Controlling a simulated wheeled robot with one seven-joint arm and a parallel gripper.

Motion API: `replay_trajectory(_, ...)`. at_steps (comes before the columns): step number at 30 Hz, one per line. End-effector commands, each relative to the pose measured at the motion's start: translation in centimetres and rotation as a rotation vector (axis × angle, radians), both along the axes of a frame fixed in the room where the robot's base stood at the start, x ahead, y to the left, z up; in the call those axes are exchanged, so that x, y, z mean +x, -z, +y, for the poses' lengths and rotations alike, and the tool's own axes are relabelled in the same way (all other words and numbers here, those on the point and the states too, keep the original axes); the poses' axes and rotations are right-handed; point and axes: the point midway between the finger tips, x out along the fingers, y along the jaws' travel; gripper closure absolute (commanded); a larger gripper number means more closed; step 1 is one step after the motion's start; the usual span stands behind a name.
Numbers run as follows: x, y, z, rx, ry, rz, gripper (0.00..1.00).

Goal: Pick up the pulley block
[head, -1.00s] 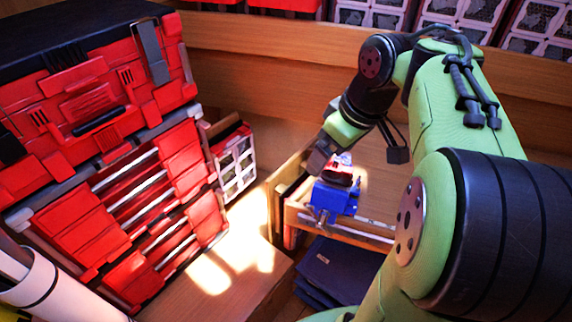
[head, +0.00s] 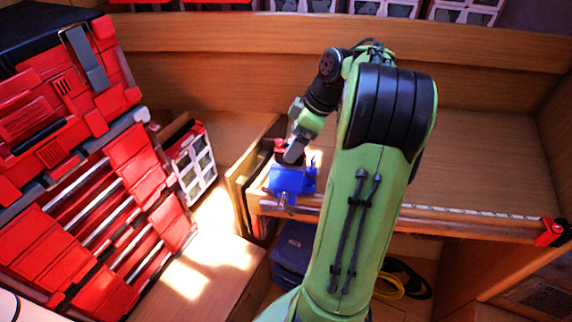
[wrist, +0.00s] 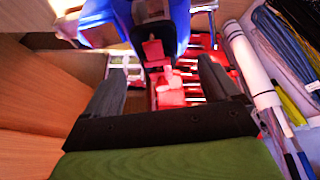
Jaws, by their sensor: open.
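A small red and dark item, which I take to be the pulley block (head: 279,146), sits at the top of the blue vise (head: 290,181) on the workbench's left end. My gripper (head: 293,151) is right at it in the head view and partly hides it. In the wrist view my gripper (wrist: 160,68) is open, its two dark fingers apart with nothing held. A red piece (wrist: 154,50) shows between and just beyond the fingertips, below the vise's blue body (wrist: 182,22). I cannot tell whether the fingers touch it.
A red tool chest (head: 75,150) stands at the left, with a small drawer organiser (head: 193,168) beside it. Dark blue folded stuff (head: 292,250) and a yellow and black coil (head: 400,280) lie below.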

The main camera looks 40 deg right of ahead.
Motion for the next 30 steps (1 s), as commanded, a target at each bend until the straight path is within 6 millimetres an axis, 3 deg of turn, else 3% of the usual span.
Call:
replay_trajectory(6,1.2,3.5,0.8,0.002,-0.002,0.003,0.11)
replay_trajectory(14,1.3,3.8,0.8,0.000,0.000,0.001,0.12)
replay_trajectory(28,1.3,3.8,0.8,0.001,0.000,0.001,0.84)
replay_trajectory(30,1.3,3.7,0.8,0.000,-0.001,0.000,0.85)
